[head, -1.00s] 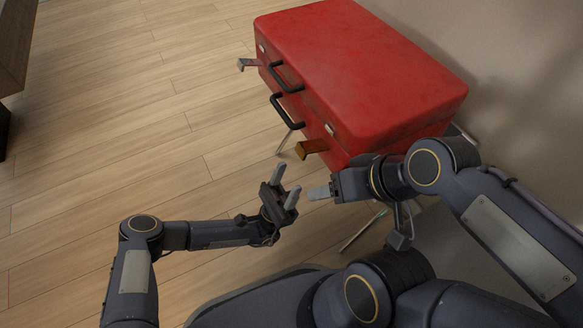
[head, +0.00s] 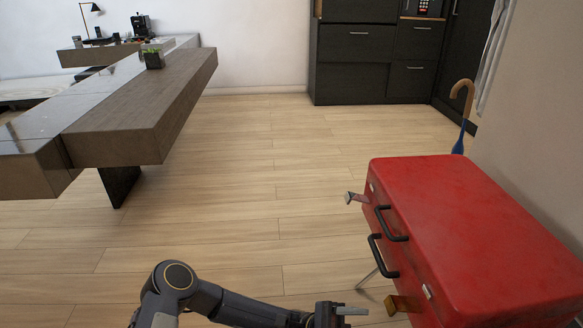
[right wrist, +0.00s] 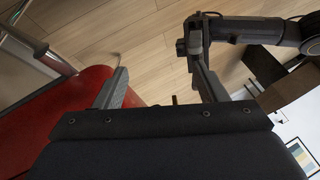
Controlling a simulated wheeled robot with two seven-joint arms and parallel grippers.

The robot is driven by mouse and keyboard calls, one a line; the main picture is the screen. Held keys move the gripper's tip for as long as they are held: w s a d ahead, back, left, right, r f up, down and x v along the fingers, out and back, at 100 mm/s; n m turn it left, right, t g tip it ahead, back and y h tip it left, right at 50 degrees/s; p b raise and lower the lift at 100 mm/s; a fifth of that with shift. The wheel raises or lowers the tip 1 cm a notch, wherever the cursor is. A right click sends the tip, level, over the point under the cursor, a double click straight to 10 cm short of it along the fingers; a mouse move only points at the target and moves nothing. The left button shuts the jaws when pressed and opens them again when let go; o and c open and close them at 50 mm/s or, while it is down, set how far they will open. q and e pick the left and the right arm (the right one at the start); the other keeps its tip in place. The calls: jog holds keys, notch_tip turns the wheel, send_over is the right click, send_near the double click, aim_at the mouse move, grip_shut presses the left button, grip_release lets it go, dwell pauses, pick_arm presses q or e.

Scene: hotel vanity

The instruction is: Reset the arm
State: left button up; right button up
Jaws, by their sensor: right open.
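My left arm comes in at the bottom of the head view. Its gripper (head: 328,315) is cut off by the lower edge, with one grey finger showing beside the red suitcase; its opening is not clear. My right gripper (right wrist: 157,72) shows only in the right wrist view. Its two fingers are apart, with nothing seen held between them. The red suitcase (head: 480,225), with two black handles, lies at the right of the head view. It also shows in the right wrist view (right wrist: 55,118), beside and below the left-hand finger.
A long vanity counter (head: 140,105) stands at left. Dark cabinets (head: 365,60) stand at the back. A cane-handled umbrella (head: 459,142) is near the right wall. The wooden floor (head: 250,190) between counter and suitcase is clear. My left arm crosses close above my right gripper's view.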

pick_arm(q)
jog(key=s+a+r+t+y, duration=0.25)
jog(key=a+t+y, duration=0.45)
jog(key=a, duration=0.4)
jog(key=s+a+r+t+y, duration=0.2)
jog(key=s+a+t+y, duration=0.2)
jog(key=a+t, duration=0.55)
jog(key=s+a+r+t+y, duration=0.25)
jog(key=a+t+y, duration=0.4)
jog(key=a, duration=0.55)
notch_tip(320, 180, up, 37)
jog(key=p, duration=3.8)
jog(key=shift+a, duration=0.15)
